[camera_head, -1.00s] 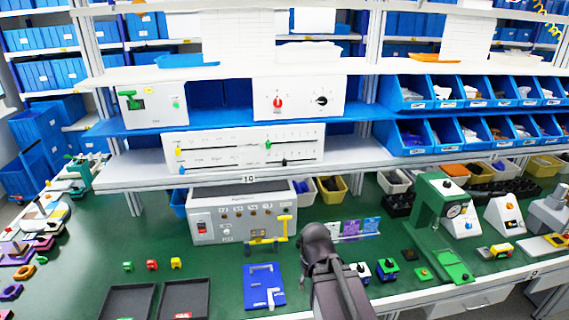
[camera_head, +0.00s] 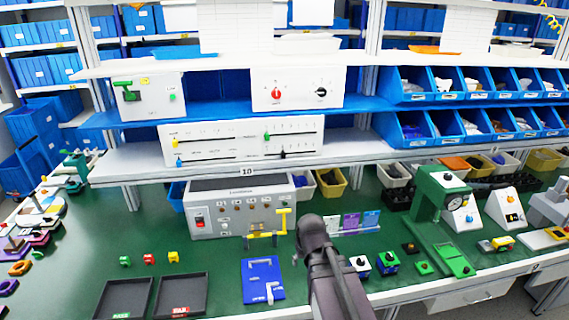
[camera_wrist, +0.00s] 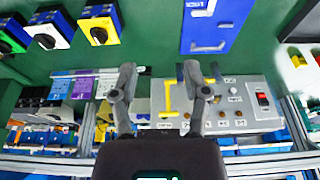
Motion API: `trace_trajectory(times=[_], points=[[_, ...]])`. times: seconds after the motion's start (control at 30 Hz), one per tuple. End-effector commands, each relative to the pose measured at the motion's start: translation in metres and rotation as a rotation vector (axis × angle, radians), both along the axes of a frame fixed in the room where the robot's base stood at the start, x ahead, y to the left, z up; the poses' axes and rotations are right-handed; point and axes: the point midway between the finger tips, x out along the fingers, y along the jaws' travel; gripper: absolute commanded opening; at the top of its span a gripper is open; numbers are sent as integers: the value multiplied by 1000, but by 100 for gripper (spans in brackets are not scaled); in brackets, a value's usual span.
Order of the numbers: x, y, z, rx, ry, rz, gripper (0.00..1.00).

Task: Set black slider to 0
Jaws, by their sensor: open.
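The white slider panel (camera_head: 205,155) stands on the shelf above the bench, left of centre in the head view. The black slider (camera_head: 283,154) sits on the panel's lower right track, between the track's ends. Its scale marks are too small to read. A green slider (camera_head: 266,136) is above it; yellow (camera_head: 175,142) and blue (camera_head: 178,161) sliders are at the left. My gripper (camera_wrist: 160,72) is open and empty in the wrist view, with its fingers apart. In the head view my arm is below and in front of the panel, apart from it, and hides its fingertips.
A grey control box (camera_head: 240,210) with a yellow handle (camera_head: 282,222) stands below the shelf. A blue plate (camera_head: 262,282) lies in front of it. A green press (camera_head: 430,210) stands to the right. The shelf edge (camera_head: 200,178) juts out below the panel.

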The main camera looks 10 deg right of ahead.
Motion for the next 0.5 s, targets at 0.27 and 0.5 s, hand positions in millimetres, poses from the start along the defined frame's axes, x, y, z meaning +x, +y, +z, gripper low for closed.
trace_trajectory(times=[0.27,0.5], points=[[93,0,-12,0,-368,0,60],[160,0,1,1,-692,0,60]])
